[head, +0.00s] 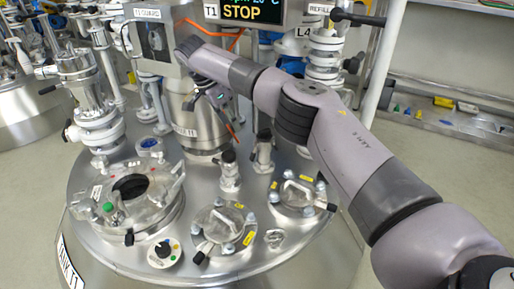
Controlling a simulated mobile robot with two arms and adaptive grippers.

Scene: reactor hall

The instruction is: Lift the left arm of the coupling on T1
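The steel tank T1 (110,245) fills the middle of the head view, with a round lid crowded with fittings. My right arm comes in from the right and crosses above the lid. Its gripper (208,97) is small and dark, in front of the steel cylinder (200,128) under the guard box (152,45). I cannot tell whether its fingers are open or shut, or touch anything. I cannot make out for certain which fitting is the coupling, or its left arm. A pipe fitting (325,55) stands under the REFILL label. My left gripper is not in view.
An open port (131,188) with a raised rim is at the lid's left, and two clamped covers (223,226) (298,196) are at its front. A valve stack (95,120) stands at the left. A display reading STOP (243,12) hangs above.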

